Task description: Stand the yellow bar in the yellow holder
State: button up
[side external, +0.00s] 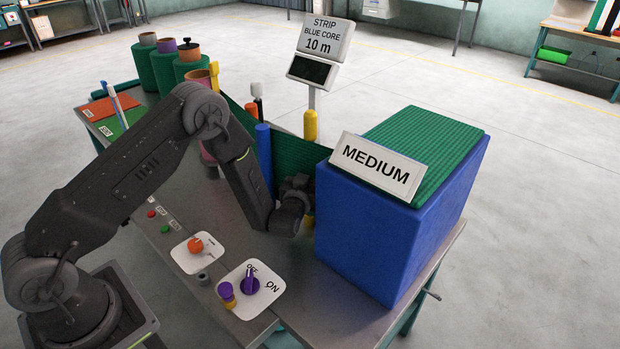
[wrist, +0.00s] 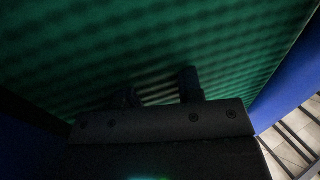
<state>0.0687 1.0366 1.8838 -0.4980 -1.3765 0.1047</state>
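A yellow rounded bar top (side external: 310,125) stands upright behind the green netting in the side view; its lower part is hidden. A smaller yellow piece (side external: 308,224) shows low beside my gripper, partly covered; I cannot tell whether it is the holder or part of a bar. My gripper (side external: 300,195) is low between the netting and the big blue block, its fingers mostly hidden there. In the wrist view its two dark fingertips (wrist: 160,92) are apart, with only green netting seen between them. Neither the bar nor the holder can be made out in the wrist view.
The blue block (side external: 365,235) with a green top and a MEDIUM sign (side external: 375,165) stands close right of my gripper. A blue bar (side external: 264,150) stands upright left of it. Green netting (side external: 292,160) runs behind. Control plates with knobs (side external: 250,290) lie at the front.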

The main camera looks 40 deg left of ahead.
jog(key=shift+o, duration=1)
notch_tip(320, 180, up, 31)
jog(key=shift+w+a, duration=0.15)
jog(key=shift+a, duration=0.25)
jog(key=shift+f, duration=0.1)
